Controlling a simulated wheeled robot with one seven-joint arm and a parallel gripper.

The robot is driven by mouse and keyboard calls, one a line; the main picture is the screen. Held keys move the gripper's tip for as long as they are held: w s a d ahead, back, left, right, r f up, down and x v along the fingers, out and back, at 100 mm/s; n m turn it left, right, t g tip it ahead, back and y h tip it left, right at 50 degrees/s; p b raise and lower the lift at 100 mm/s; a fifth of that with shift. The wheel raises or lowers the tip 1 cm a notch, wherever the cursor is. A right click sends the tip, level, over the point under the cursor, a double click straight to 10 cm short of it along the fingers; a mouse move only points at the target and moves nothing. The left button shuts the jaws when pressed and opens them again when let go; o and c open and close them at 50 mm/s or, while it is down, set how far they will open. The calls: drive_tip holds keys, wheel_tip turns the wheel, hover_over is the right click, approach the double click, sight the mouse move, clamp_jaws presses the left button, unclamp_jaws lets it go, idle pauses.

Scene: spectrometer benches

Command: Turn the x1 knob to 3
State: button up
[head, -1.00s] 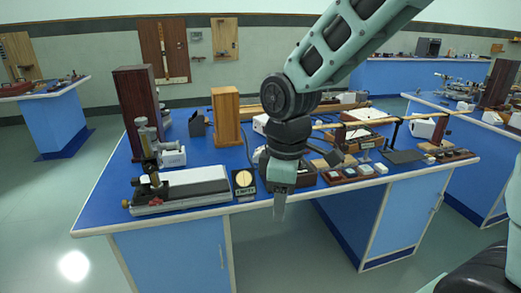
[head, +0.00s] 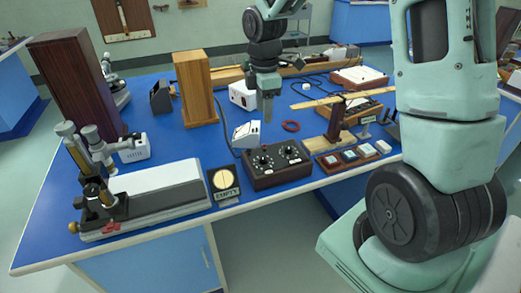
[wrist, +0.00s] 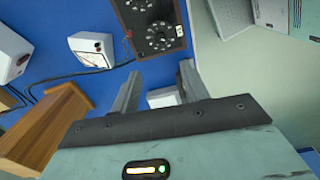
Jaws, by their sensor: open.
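A dark brown box (head: 278,166) with dials stands near the front edge of the blue bench. Its black top carries a left dial knob (head: 262,161) and a right dial knob (head: 290,151); the labels are too small to show which is x1. In the wrist view the box (wrist: 128,22) is at the top, with one numbered dial knob (wrist: 160,37) clear and another cut by the frame edge. My gripper (head: 268,108) is above the bench, behind the box in the picture, pointing down. In the wrist view its fingers (wrist: 160,80) are apart with nothing held.
A round dial stand (head: 224,183) is close on the left; small sample blocks (head: 350,156) lie on the right. A wooden block (head: 196,88) stands farther back.

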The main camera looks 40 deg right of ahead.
sight(263, 157)
wheel_tip(263, 157, down, 16)
idle(0.4)
drive_tip(key=shift+c, duration=0.4)
clamp_jaws()
